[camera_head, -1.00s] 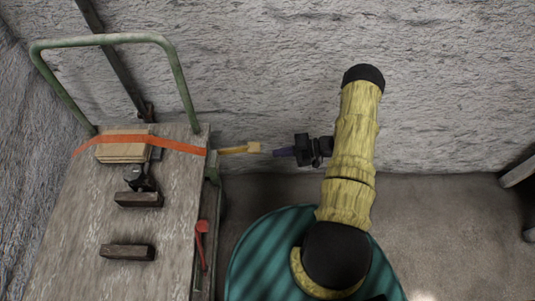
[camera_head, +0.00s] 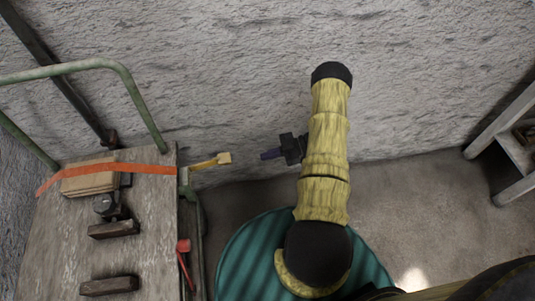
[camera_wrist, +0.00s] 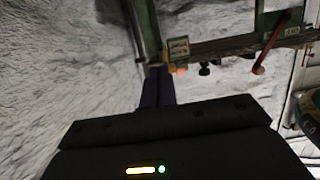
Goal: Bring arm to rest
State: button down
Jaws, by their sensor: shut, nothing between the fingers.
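My gripper (camera_head: 270,155) is at the end of my yellow arm, in front of the rough wall. It is shut and empty, with its fingers pointing left towards the trolley. In the head view a clear gap lies between the fingertips and the yellow-handled piece (camera_head: 212,161) at the trolley's edge. In the wrist view the dark fingers (camera_wrist: 157,87) are together, with the trolley's edge beyond them.
The trolley (camera_head: 80,250) at left bears wooden blocks (camera_head: 112,229), a strapped stack (camera_head: 88,182) and a green rail (camera_head: 135,90). A red-headed lever (camera_head: 184,247) hangs at its side. A shelf frame (camera_head: 513,150) stands at right.

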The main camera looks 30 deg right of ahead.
jog(key=w+r+m+t+h, duration=0.55)
jog(key=w+r+h, duration=0.55)
jog(key=w+r, duration=0.4)
jog(key=s+a+r+m+g+h, duration=0.1)
jog(key=s+a+r+m+g, duration=0.25)
jog(key=s, duration=0.55)
jog(key=s+a+r+m+g+h, duration=0.1)
jog(key=s+a+r+m, duration=0.25)
jog(key=s+r, duration=0.4)
jog(key=s+a+r+m+g+h, duration=0.1)
jog(key=s+a+r+m+g, duration=0.2)
jog(key=s, duration=0.7)
notch_tip(320, 180, up, 21)
jog(key=p, duration=2.2)
jog(key=shift+w+a+t, duration=0.2)
jog(key=shift+w+t, duration=0.05)
jog(key=shift+t, duration=0.15)
jog(key=shift+n, duration=0.25)
